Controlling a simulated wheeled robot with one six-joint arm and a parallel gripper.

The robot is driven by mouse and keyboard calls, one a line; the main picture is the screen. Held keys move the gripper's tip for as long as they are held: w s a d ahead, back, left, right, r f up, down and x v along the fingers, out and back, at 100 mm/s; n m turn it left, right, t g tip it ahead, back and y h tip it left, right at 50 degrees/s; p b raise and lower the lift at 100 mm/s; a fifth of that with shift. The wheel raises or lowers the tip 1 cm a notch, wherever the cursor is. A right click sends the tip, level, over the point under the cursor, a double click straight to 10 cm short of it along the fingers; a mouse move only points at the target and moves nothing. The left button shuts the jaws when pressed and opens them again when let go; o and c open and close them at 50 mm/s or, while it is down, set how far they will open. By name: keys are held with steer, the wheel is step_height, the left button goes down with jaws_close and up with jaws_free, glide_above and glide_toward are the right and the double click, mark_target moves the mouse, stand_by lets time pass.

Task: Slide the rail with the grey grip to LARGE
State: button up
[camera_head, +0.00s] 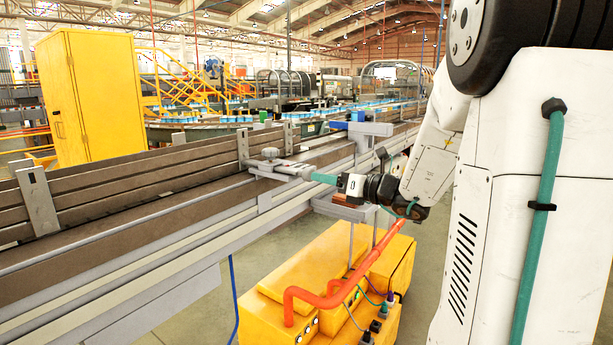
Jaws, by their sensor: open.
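Several long brown guide rails (130,180) run along the conveyor on the left side of the view. A grey grip or clamp with a round knob (270,153) sits at the right end of these rails, with a grey bar (290,168) reaching right from it. My gripper (318,178) points left at that bar, its teal fingers at or very near the bar's right end. The gripper is open; whether the fingers touch or surround the bar cannot be told. No LARGE marking is readable.
A grey and blue clamp (366,129) stands farther along the conveyor. A small shelf with an orange block (341,198) is just below my gripper. A yellow unit with an orange pipe (318,265) stands on the floor. A yellow cabinet (92,95) is behind the conveyor.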

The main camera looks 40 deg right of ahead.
mark_target(309, 175)
steer(key=x, duration=0.6)
